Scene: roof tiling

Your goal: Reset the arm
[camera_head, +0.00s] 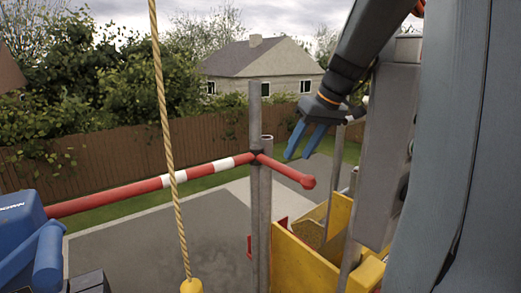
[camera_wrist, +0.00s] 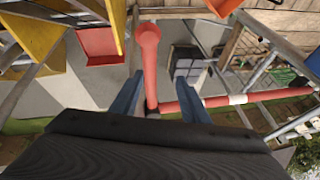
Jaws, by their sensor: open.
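My gripper (camera_head: 305,140) hangs from my arm at the upper right in the head view, with its blue fingers apart and pointing down. It is empty. Its fingers (camera_wrist: 160,98) also show in the wrist view, spread at the bottom middle. In the head view it is near the end of a red and white rail, and the gap between them cannot be judged. Part of my arm is cut off at the picture's top.
The red and white rail (camera_head: 205,169) crosses to a grey post (camera_head: 254,190). A rope (camera_head: 166,110) hangs in front. Yellow panels (camera_head: 305,262) stand below right. A blue object (camera_head: 22,232) is at lower left. Paved ground lies below, with a fence (camera_head: 125,150) behind.

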